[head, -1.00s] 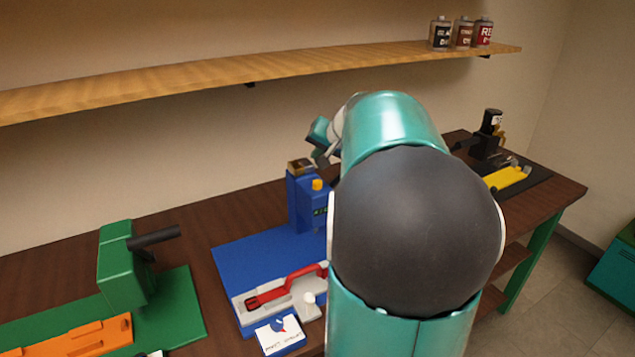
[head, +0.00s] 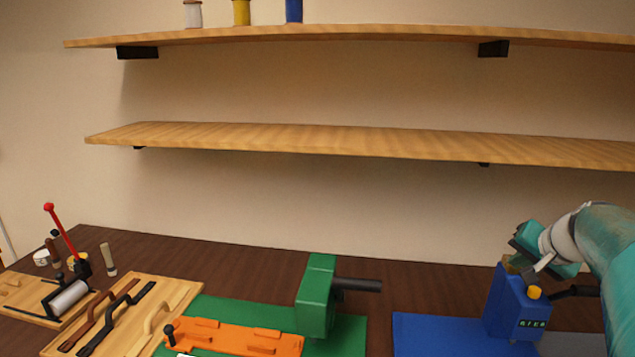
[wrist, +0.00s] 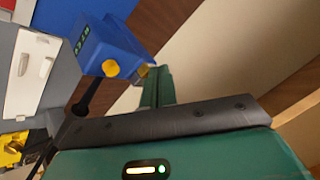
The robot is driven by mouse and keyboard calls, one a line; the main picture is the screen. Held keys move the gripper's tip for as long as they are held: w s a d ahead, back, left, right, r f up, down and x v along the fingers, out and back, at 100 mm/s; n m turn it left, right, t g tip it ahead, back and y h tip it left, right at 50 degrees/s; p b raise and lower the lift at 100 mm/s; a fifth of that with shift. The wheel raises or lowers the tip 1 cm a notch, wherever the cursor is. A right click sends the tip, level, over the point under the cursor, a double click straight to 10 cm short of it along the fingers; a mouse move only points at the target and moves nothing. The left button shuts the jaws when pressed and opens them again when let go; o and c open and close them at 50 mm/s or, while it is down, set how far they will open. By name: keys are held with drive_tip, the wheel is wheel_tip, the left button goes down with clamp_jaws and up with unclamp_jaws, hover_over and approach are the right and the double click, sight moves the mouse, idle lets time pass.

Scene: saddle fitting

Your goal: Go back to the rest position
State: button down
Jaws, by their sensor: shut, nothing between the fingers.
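My gripper (head: 517,262) is at the right of the head view, at the end of my teal arm. It appears right over or behind the top of a blue device (head: 508,305) with a yellow knob, a small display and a black lever. I cannot tell from the head view whether they touch. In the wrist view the teal fingers (wrist: 156,78) lie close together with nothing held. The blue device (wrist: 105,45) shows there beside the fingers, its yellow knob close to them.
A green press (head: 316,297) with a black handle stands on a green mat left of the blue mat (head: 435,335). An orange fixture (head: 235,338) lies before it. Wooden boards with tools (head: 130,310) are farther left. Two wall shelves (head: 350,143) run above the bench.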

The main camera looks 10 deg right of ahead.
drive_tip(key=s+a+n+g+y, duration=0.1)
drive_tip(key=s+a+n, duration=0.15)
drive_tip(key=a, duration=1.05)
drive_tip(key=s+a+f+n+g, duration=0.1)
drive_tip(key=s+a+f+n, duration=0.2)
drive_tip(key=s+a, duration=0.4)
drive_tip(key=s+a+f+n+g, duration=0.1)
drive_tip(key=s+a+f+n, duration=0.3)
drive_tip(key=s+a, duration=0.4)
drive_tip(key=a, duration=0.4)
